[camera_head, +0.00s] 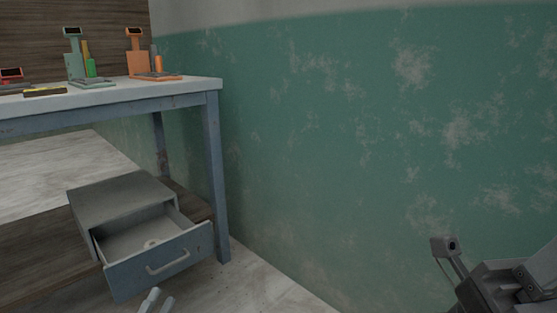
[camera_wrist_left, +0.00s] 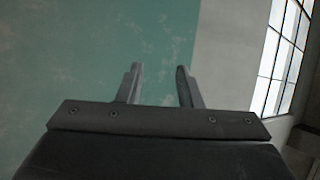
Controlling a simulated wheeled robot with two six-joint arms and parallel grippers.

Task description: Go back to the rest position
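My left gripper (camera_head: 158,303) shows only by its two fingertips at the bottom edge of the head view, in front of the open drawer. In the left wrist view its two fingers (camera_wrist_left: 159,84) stand apart with nothing between them, facing the green wall. At the bottom right of the head view is part of my right arm's wrist, with a small camera on a bracket. The fingers of my right gripper are not seen, so whether they are open or shut cannot be told.
A grey drawer unit (camera_head: 120,197) with its drawer (camera_head: 165,264) pulled out stands under a blue-legged table (camera_head: 213,160). A small pale item (camera_head: 152,243) lies in the drawer. Scales (camera_head: 135,55) and small objects stand on the tabletop. The green wall (camera_head: 350,150) is bare.

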